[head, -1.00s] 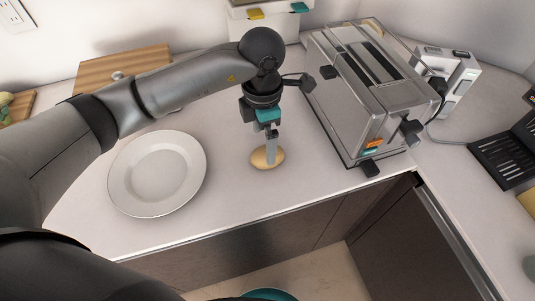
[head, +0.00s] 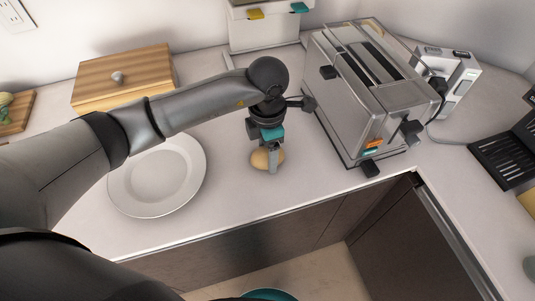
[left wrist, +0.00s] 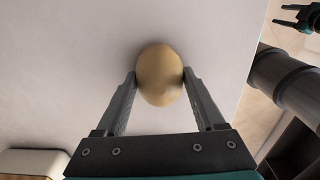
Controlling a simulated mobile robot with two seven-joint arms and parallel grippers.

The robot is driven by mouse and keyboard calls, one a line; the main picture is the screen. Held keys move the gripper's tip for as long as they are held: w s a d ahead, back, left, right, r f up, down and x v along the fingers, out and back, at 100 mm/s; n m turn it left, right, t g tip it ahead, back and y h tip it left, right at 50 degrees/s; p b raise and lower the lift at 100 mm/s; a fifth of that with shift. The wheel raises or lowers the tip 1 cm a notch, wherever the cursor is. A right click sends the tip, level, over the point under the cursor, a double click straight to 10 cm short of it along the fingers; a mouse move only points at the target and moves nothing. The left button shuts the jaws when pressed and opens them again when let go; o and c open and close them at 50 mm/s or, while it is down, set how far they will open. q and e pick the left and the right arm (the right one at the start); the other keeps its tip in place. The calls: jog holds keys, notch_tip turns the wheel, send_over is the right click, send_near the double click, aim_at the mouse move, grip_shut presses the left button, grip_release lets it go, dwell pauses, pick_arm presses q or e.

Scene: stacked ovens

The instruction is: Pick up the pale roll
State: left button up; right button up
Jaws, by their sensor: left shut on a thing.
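The pale roll (head: 260,159) is a small tan oval on the white counter, between the plate and the toaster. It also shows in the left wrist view (left wrist: 159,75), between the two finger ends. My left gripper (head: 272,166) points down at the roll, and one finger hides part of it. In the left wrist view my left gripper (left wrist: 159,78) has its fingertips against both sides of the roll, shut on it. The roll appears to be at counter level; I cannot tell whether it touches the counter.
A white plate (head: 150,187) lies to the left, partly under my arm. A steel toaster (head: 365,95) stands close on the right. A wooden box (head: 120,76) with a knob is at the back left. The counter's front edge is near the roll.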

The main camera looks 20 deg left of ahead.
pick_arm(q)
jog(key=c, duration=0.6)
jog(key=shift+c, duration=0.2)
